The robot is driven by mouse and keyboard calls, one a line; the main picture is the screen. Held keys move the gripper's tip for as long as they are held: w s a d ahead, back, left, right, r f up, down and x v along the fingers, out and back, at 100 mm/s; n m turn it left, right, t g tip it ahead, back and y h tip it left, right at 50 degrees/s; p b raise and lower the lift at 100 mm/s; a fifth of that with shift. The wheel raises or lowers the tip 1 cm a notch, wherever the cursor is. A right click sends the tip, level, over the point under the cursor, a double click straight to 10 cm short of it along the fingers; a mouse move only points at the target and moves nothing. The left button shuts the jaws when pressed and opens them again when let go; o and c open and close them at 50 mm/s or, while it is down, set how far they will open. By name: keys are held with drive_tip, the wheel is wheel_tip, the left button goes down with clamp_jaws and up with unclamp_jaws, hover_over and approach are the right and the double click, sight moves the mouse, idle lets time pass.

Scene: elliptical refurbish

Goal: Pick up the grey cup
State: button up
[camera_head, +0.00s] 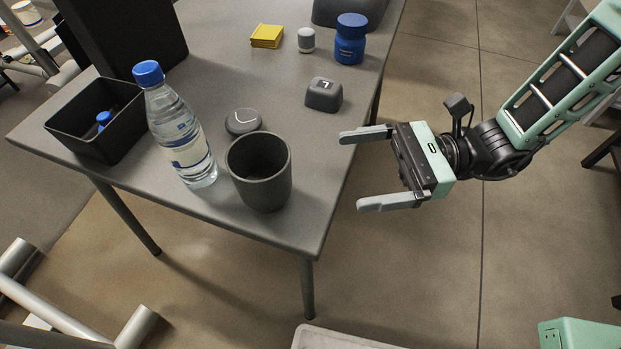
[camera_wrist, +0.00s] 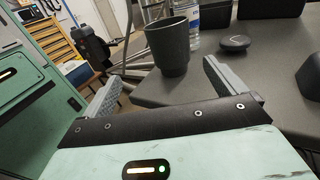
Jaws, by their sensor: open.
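The grey cup (camera_head: 259,172) stands upright near the front right edge of the grey table (camera_head: 215,216). It is dark grey and its open top faces up. In the wrist view the cup (camera_wrist: 168,47) stands ahead, between the lines of the two fingers and beyond their tips. My gripper (camera_head: 352,170) is open and empty. It is to the right of the cup, with its fingers pointing left toward it, clearly apart from it. In the wrist view the two fingers (camera_wrist: 160,80) are spread wide, with nothing between them.
A water bottle (camera_head: 181,130) stands close left of the cup. A round dark puck (camera_head: 243,122) lies behind it, and a small dark box (camera_head: 324,95) is near the right edge. A black bin (camera_head: 100,150), blue jar (camera_head: 350,42), white cylinder (camera_head: 306,40) and yellow block (camera_head: 267,36) are farther off.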

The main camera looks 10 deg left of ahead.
drive_tip(key=w+f+m, duration=0.1)
drive_tip(key=b, duration=0.1)
approach(252, 175)
drive_tip(key=shift+t, duration=0.4)
drive_tip(key=s+a+r, duration=0.1)
drive_tip(key=s, duration=0.1)
drive_tip(key=s+a+r, duration=0.2)
drive_tip(key=shift+r, duration=0.3)
drive_tip(key=b+x, duration=0.1)
drive_tip(key=x, duration=0.4)
drive_tip(key=shift+s, duration=0.15)
drive_tip(key=c, duration=1.1)
